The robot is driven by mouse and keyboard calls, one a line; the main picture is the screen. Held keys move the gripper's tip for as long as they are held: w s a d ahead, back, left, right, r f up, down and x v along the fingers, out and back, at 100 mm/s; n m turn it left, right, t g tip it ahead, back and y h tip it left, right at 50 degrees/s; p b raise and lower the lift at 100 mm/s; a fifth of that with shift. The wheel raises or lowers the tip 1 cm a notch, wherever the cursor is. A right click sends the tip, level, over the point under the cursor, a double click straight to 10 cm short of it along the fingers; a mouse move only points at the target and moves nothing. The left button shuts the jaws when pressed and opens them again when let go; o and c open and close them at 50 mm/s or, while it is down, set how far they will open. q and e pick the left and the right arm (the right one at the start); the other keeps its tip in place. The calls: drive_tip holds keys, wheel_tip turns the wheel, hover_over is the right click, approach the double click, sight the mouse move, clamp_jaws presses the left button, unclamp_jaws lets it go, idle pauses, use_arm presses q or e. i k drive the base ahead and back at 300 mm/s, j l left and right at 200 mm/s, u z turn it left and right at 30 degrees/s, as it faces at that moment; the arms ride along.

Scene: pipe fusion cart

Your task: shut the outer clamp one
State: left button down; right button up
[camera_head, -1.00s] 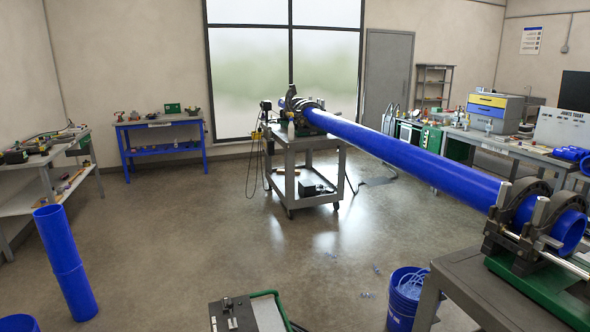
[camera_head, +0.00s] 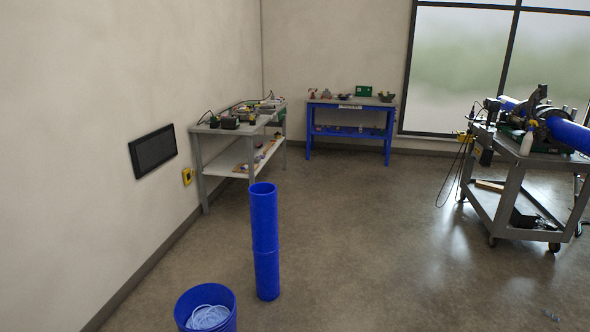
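A clamp (camera_head: 538,108) with dark upright parts stands on the grey cart at the right of the head view. A blue pipe (camera_head: 568,133) runs through it and leaves the picture at the right edge. I cannot tell from here which clamp part is outer clamp one or whether it is open. The other clamp, which held the near end of the pipe, is outside the view. Neither of my grippers is in view.
The grey cart (camera_head: 508,207) stands on wheels at the right. A blue upright pipe (camera_head: 265,240) and a blue bucket (camera_head: 207,310) with pale coils stand at lower left. A blue bench (camera_head: 350,103) and a grey table (camera_head: 236,130) line the walls. The middle floor is clear.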

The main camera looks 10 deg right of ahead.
sight(540, 94)
drive_tip(key=i+j+z, duration=0.15)
drive_tip(key=i, duration=0.35)
drive_tip(key=i+j+z, duration=0.15)
drive_tip(key=i, duration=0.35)
drive_tip(key=i+j+z, duration=0.15)
drive_tip(key=i, duration=0.3)
drive_tip(key=i+l+z, duration=0.1)
drive_tip(key=i+z, duration=0.3)
drive_tip(key=i, duration=0.45)
drive_tip(key=i+j+z, duration=0.2)
drive_tip(key=i+z, duration=0.15)
drive_tip(key=i, duration=0.45)
drive_tip(key=i+l+z, duration=0.1)
drive_tip(key=i+z, duration=0.15)
drive_tip(key=i, duration=0.35)
drive_tip(key=i+z, duration=0.3)
drive_tip(key=i, duration=0.35)
drive_tip(key=i+j+z, duration=0.25)
drive_tip(key=i, duration=0.35)
drive_tip(key=l, duration=0.05)
